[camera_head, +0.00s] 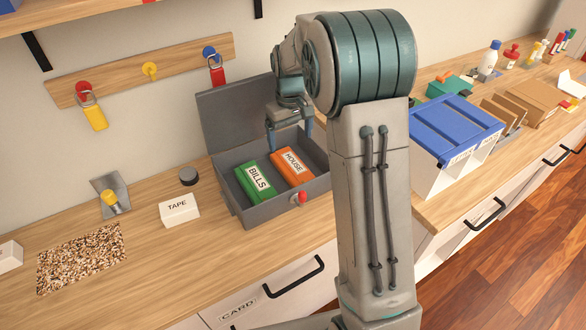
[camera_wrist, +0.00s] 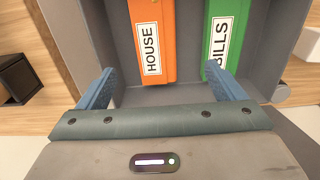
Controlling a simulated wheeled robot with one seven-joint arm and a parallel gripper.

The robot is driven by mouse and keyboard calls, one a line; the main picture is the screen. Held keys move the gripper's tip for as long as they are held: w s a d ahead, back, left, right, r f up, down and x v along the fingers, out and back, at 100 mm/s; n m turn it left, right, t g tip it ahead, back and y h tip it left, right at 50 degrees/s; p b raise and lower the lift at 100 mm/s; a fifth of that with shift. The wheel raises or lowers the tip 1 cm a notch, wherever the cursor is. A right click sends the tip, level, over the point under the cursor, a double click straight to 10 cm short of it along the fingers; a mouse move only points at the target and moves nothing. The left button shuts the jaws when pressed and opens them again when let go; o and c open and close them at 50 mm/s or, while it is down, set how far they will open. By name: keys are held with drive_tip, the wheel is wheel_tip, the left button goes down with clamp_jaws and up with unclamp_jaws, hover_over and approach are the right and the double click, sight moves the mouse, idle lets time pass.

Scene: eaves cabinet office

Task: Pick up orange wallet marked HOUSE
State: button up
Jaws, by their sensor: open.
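The orange wallet marked HOUSE (camera_head: 296,163) lies in an open grey metal box (camera_head: 229,193) on the counter, to the right of a green wallet marked BILLS (camera_head: 250,187). My gripper (camera_head: 291,143) is above the back part of the box, pointing down. In the wrist view, my gripper (camera_wrist: 163,85) is open and empty, its two blue fingers wide apart. There the orange wallet (camera_wrist: 153,45) shows beyond and between the fingers, with its HOUSE label readable. The green wallet (camera_wrist: 222,35) is near the right finger. I cannot tell the exact height of the fingers above the wallets.
The box's raised lid (camera_head: 235,112) stands behind. A white TAPE block (camera_head: 179,209), a dark round puck (camera_head: 188,176) and a speckled mat (camera_head: 82,258) lie left. Padlocks hang from a wall rail (camera_head: 140,70).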

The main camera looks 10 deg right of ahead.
hover_over(293, 167)
drive_tip(key=f, duration=0.6)
drive_tip(key=shift+a+f, duration=0.35)
drive_tip(key=shift+f, duration=0.05)
drive_tip(key=shift+d+f+p, duration=0.2)
drive_tip(key=shift+f+p, duration=0.05)
drive_tip(key=shift+f, duration=1.1)
drive_tip(key=shift+d+f+p, duration=0.2)
drive_tip(key=shift+f+p, duration=0.05)
drive_tip(key=shift+f, duration=1.1)
drive_tip(key=c, duration=1.1)
